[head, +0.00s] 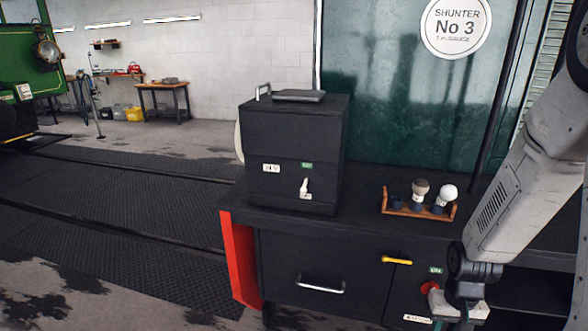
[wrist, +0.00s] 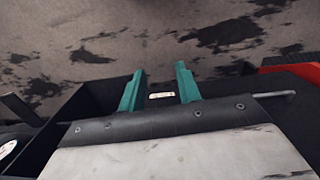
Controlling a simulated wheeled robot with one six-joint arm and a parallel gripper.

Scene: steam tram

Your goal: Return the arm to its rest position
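My arm comes down from the upper right in the head view, in front of the black cabinet's right part. My gripper (head: 456,318) is at the bottom edge there, in front of the cabinet (head: 310,255), and its fingertips are cut off or hard to see. In the wrist view my gripper (wrist: 160,70) shows two teal fingers standing apart with nothing held between them. A small pale label (wrist: 162,95) on a dark surface shows beyond the gap. The fingers seem clear of that surface, but I cannot tell the exact distance.
A black box (head: 292,150) with a white lever (head: 305,188) stands on the cabinet top. A wooden rack (head: 410,209) holds a few knobbed items. A yellow handle (head: 396,260), a red knob (head: 429,287) and a drawer handle (head: 320,286) are on the front. Open floor lies left.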

